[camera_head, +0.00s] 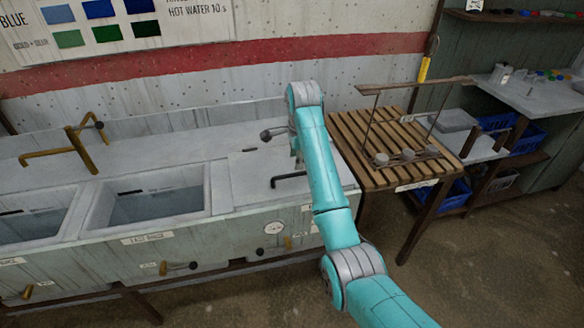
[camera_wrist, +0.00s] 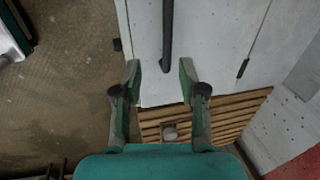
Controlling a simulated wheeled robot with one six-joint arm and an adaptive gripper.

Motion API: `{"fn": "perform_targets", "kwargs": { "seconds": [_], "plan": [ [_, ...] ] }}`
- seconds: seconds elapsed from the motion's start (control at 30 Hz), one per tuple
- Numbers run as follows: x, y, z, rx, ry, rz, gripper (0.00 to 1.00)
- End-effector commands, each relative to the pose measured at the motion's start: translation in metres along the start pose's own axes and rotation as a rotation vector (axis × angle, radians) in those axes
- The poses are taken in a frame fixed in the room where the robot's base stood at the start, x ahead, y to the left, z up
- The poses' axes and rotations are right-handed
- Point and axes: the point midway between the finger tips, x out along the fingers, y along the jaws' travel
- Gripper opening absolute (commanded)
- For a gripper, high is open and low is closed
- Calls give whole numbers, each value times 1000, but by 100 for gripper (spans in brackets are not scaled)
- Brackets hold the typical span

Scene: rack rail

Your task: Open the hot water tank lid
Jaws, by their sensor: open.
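The hot water tank lid (camera_head: 255,185) is a pale flat panel at the right end of the sink counter, lying flat and shut. A black bar handle (camera_head: 289,178) stands on it, partly behind my arm. In the wrist view the lid (camera_wrist: 218,45) fills the upper middle, and the handle (camera_wrist: 167,30) runs down from the top edge. My gripper (camera_wrist: 160,76) is open and empty. In the head view my arm hides the gripper.
Two open basins (camera_head: 158,203) with a brass tap (camera_head: 78,150) lie left of the lid. A slatted wooden table (camera_head: 350,135) with a wire rack stands close on the right. A dark lever (camera_head: 270,134) sits behind the lid. The spotted wall (camera_head: 250,75) is behind the counter.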

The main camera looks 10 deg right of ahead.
Motion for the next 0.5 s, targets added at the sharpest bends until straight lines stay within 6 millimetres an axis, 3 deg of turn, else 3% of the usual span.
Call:
{"fn": "perform_targets", "kwargs": {
  "seconds": [0.1,0.2,0.37,0.5],
  "plan": [
    [-16,-6,0,22,0,16,41],
    [-16,-6,0,29,0,23,41],
    [1,-6,0,29,0,23,41],
    [26,-5,0,28,0,24,41]
  ]
}}
